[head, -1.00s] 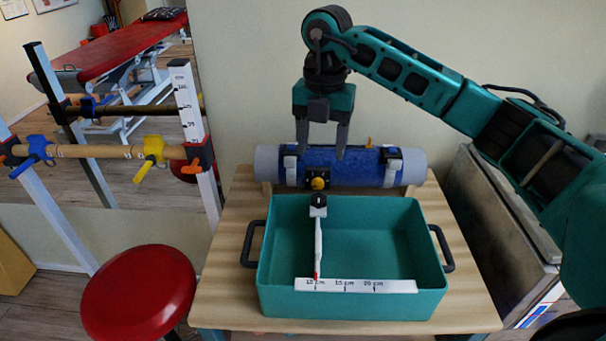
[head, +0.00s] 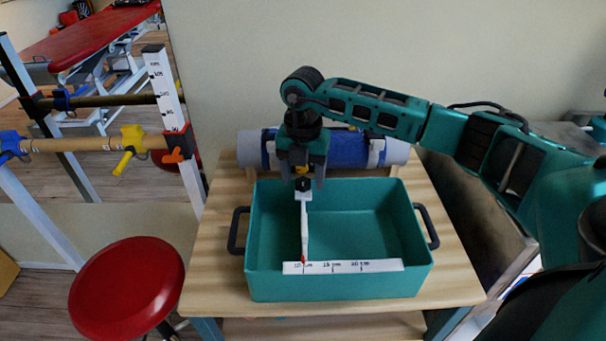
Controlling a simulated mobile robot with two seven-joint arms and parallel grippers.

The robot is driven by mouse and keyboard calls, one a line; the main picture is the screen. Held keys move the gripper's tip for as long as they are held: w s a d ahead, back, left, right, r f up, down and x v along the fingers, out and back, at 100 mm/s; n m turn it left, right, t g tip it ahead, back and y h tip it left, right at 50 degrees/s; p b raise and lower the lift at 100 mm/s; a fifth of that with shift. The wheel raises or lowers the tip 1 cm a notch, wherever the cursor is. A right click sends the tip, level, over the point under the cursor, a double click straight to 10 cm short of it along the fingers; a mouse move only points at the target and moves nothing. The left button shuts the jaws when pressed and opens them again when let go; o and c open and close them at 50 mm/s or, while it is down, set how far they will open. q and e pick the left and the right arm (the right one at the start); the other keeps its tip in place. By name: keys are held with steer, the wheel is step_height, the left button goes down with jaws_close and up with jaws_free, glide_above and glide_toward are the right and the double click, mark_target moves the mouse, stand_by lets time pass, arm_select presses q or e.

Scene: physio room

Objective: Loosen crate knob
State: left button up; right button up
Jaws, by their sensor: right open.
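A teal crate (head: 340,278) with dark side handles stands on the wooden table. A white divider (head: 304,232) runs front to back inside it, left of the middle. Its red pointer (head: 303,259) is near the 10 cm mark of the white scale (head: 343,267) on the front wall. The dark crate knob (head: 303,184) sits at the divider's back end. My right gripper (head: 303,181) points down with open fingers, one on each side of the knob. I cannot tell whether they touch it. My left gripper is not in view.
A blue and grey roll (head: 349,148) lies behind the crate. A red stool (head: 127,287) stands left of the table (head: 220,285). A rack with wooden bars (head: 90,145) and coloured clamps stands at the left. Bare table surface shows in front of the crate.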

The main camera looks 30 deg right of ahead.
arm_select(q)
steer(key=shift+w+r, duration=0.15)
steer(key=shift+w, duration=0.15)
arm_select(e)
steer(key=c, duration=1.1)
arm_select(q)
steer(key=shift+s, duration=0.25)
arm_select(e)
steer(key=shift+o, duration=0.2)
